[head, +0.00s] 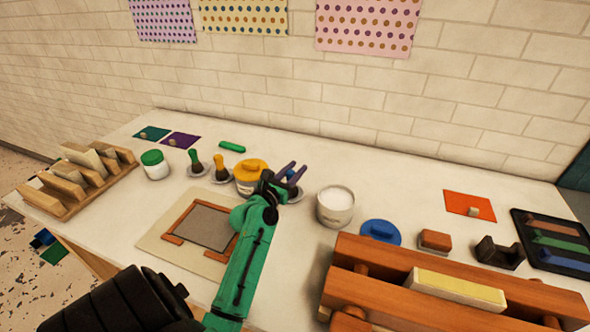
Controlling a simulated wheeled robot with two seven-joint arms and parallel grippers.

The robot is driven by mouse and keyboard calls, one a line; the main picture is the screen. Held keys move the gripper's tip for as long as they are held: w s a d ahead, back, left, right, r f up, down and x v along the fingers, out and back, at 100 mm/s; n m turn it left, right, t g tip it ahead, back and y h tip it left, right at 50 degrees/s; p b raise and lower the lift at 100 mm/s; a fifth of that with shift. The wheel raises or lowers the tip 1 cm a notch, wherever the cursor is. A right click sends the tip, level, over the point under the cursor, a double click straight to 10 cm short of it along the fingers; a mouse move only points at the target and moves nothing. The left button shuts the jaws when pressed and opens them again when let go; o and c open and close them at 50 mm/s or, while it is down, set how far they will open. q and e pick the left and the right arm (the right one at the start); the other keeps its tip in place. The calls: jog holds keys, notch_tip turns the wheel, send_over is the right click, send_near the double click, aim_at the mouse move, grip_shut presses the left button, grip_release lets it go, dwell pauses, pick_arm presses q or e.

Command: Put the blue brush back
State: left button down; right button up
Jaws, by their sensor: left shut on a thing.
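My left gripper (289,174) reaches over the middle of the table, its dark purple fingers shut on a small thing. The thing is mostly hidden between the fingers; by its bluish look it seems to be the blue brush, but I cannot see its bristles. A pale saucer (296,194) shows partly behind and below the gripper; I cannot tell whether the brush touches it. A green brush (195,161) and a yellow brush (219,167) stand upright on their own saucers to the left. My right gripper is not in view.
An open white jar (335,206) stands just right of the gripper, its blue lid (380,232) beside it. A yellow-lidded jar (252,174) is close on the left. A framed screen (205,226) lies nearer. A wooden press (400,286) fills the front right.

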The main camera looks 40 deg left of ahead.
pick_arm(q)
jog(key=shift+f, duration=0.2)
grip_release()
dwell(0.5)
dwell(0.5)
notch_tip(320, 180, up, 9)
jog(key=p, duration=1)
dwell(0.5)
